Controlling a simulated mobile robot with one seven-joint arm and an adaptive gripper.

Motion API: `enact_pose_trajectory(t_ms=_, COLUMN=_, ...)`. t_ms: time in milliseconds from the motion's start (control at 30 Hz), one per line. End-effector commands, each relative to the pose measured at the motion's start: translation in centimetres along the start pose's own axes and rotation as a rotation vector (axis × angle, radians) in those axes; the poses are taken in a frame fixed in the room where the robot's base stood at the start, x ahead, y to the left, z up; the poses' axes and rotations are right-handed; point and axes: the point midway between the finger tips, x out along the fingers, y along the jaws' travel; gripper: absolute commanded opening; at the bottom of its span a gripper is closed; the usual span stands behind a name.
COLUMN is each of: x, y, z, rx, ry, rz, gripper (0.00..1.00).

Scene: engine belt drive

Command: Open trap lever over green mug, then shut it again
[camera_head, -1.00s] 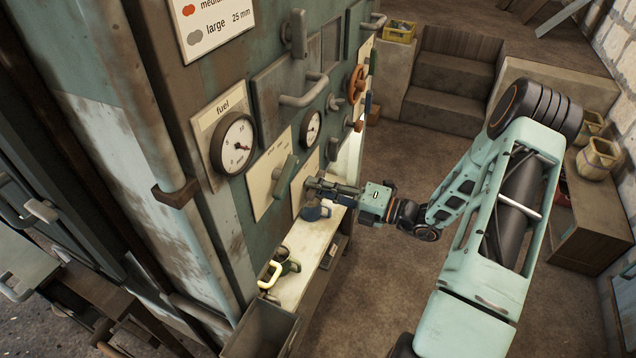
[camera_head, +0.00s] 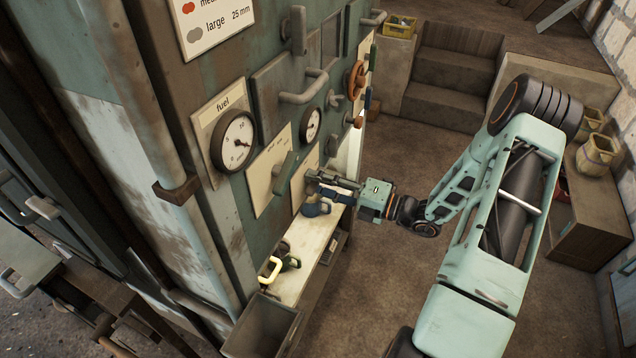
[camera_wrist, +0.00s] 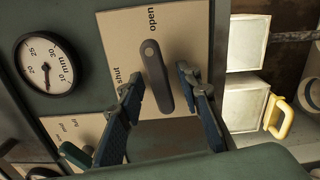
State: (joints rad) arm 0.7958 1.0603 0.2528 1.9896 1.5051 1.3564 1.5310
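A dark grey lever (camera_wrist: 158,75) turns on a pale plate marked "open" and "shut" in the wrist view. Its handle points away from the "open" label. My gripper (camera_wrist: 160,85) is open, one blue finger on each side of the handle; I cannot tell whether either touches it. In the head view my gripper (camera_head: 318,182) is at the right-hand plate of the panel, above a blue mug.
The blue mug (camera_head: 316,208) stands on the shelf (camera_head: 312,240) just below my gripper. The fuel gauge (camera_head: 234,142), pipe handles and a red-brown wheel (camera_head: 356,82) stick out from the panel. A grey bin (camera_head: 262,325) is at the shelf's near end.

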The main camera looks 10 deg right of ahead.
Motion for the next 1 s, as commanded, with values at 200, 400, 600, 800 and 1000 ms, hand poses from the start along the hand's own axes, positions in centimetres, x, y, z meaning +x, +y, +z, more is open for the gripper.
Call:
enact_pose_trajectory(t_ms=200, x=-0.3, y=0.0, z=0.0, rx=0.0, ry=-0.001, rz=0.0, gripper=0.32)
enact_pose_trajectory(t_ms=400, x=-3.4, y=0.0, z=0.1, rx=0.0, ry=-0.004, rz=-0.002, gripper=0.32)
enact_pose_trajectory(t_ms=600, x=-7.8, y=0.0, z=0.1, rx=-0.001, ry=-0.004, rz=-0.002, gripper=0.32)
enact_pose_trajectory(t_ms=800, x=-10.9, y=0.0, z=0.1, rx=0.0, ry=-0.003, rz=-0.001, gripper=0.32)
enact_pose_trajectory(t_ms=1000, x=-12.0, y=0.0, z=0.0, rx=0.0, ry=0.0, rz=0.0, gripper=0.32)
